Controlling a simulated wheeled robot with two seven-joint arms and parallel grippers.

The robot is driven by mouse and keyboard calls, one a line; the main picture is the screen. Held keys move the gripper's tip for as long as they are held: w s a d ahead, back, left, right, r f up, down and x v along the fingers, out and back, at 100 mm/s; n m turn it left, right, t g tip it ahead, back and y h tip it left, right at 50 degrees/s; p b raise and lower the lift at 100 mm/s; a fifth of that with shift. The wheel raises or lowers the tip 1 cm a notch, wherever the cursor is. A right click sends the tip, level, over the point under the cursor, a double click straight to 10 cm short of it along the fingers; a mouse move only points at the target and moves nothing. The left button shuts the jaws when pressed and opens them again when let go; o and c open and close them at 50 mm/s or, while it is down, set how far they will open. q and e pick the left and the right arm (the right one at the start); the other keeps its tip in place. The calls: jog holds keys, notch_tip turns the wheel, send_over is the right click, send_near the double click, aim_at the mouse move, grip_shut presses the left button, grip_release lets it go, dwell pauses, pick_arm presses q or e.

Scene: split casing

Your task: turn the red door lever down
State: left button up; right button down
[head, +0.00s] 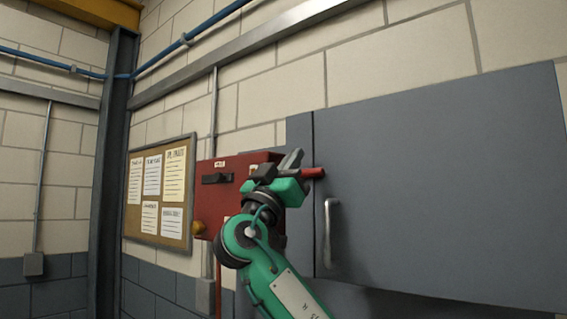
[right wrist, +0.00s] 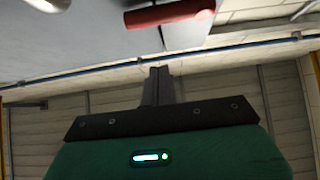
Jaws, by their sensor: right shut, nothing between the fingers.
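The red door lever (head: 313,173) shows as a short red bar, roughly level, at the left edge of the grey door (head: 440,190). In the right wrist view the red lever (right wrist: 170,14) lies across the top, just beyond the fingertips, with a visible gap. My right gripper (head: 293,159) is shut and empty beside the lever and hides part of it in the head view. Its closed fingers (right wrist: 158,80) point toward the lever in the wrist view. My left gripper is not in view.
A red box (head: 215,200) with a dark handle and a yellow knob is on the wall behind my right arm. A pale vertical handle (head: 329,230) is on the grey door. A notice board (head: 150,225) hangs further left.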

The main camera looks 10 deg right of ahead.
aim_at(304, 170)
jog(key=d+p, duration=0.1)
jog(key=w+d+f+p, duration=0.1)
jog(key=w+d+p, duration=0.1)
jog(key=shift+w+f, duration=0.25)
jog(key=shift+s, duration=0.1)
